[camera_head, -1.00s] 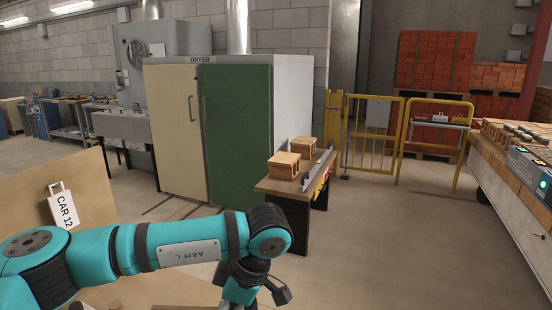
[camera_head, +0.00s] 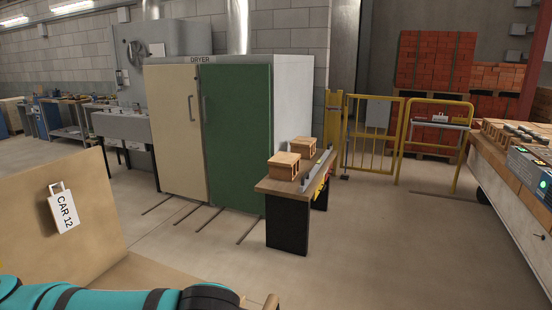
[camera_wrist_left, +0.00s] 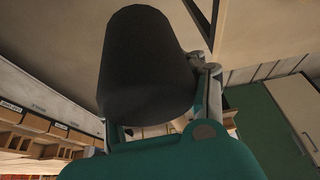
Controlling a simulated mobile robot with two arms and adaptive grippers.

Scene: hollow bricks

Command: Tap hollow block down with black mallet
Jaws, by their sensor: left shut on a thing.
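The black mallet (camera_wrist_left: 148,65) fills the upper middle of the left wrist view as a large dark cylinder close to the camera. My left gripper (camera_wrist_left: 205,78) is shut on it; the fingers are mostly hidden behind it. In the head view only part of my left arm shows along the bottom edge, and the gripper is out of frame. Two tan hollow blocks stand on a small bench: a nearer one (camera_head: 284,165) and one behind it (camera_head: 303,146). My left arm is well apart from both. My right gripper is not in view.
The small bench (camera_head: 285,188) has a grey metal bar (camera_head: 316,170) along its right side. A dryer (camera_head: 235,135) with a green door stands behind. A brick-laden table (camera_head: 500,165) is at the right. The floor between is clear.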

